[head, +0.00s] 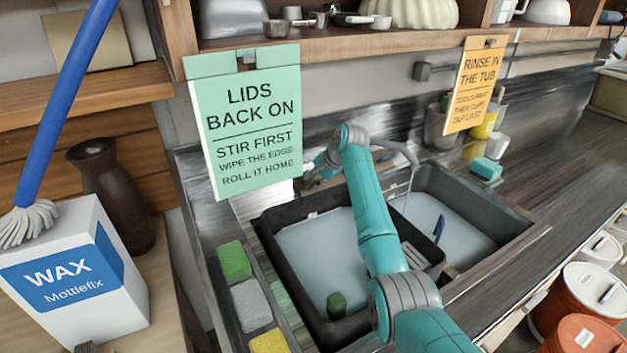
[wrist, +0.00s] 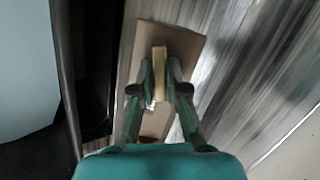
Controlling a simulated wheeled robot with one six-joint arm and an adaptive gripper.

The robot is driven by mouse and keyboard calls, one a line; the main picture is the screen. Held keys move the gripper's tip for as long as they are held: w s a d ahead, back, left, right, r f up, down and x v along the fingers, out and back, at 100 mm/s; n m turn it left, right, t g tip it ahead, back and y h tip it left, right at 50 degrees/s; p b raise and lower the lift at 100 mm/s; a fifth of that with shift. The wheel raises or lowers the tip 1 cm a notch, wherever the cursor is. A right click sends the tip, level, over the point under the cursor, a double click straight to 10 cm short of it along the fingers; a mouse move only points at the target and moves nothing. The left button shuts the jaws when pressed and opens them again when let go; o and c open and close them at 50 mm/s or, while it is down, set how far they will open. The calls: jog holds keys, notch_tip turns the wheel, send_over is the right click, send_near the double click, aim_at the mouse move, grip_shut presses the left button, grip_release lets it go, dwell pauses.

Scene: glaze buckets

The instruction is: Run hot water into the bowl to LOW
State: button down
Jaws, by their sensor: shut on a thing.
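A black tub-like bowl (head: 272,243) holds pale water and stands at the left of the sink. A second basin (head: 480,190) at the right also holds water. A grey tap spout (head: 398,148) reaches over the right basin, with a thin streak below it like running water. My gripper (head: 316,166) is behind the bowl at the back wall, partly hidden by the sign and my arm. In the wrist view my gripper (wrist: 160,68) is shut on a narrow yellowish handle-like piece (wrist: 159,58) above a brown plate (wrist: 185,45). No level mark is readable.
A green block (head: 336,304) is in the bowl's water. Sponges (head: 251,305) line the left edge. A hanging green sign (head: 245,125) and an orange sign (head: 477,85) flank my arm. Lidded buckets (head: 590,290) stand at right. The right counter (head: 560,165) is mostly clear.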

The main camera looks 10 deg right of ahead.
jog(key=shift+m, duration=1)
jog(key=c, duration=1.2)
grip_release()
jog(key=shift+r, duration=0.1)
jog(key=v, duration=1.1)
jog(key=shift+s+d+r, duration=0.15)
jog(key=shift+s+d, duration=0.1)
jog(key=shift+s, duration=0.15)
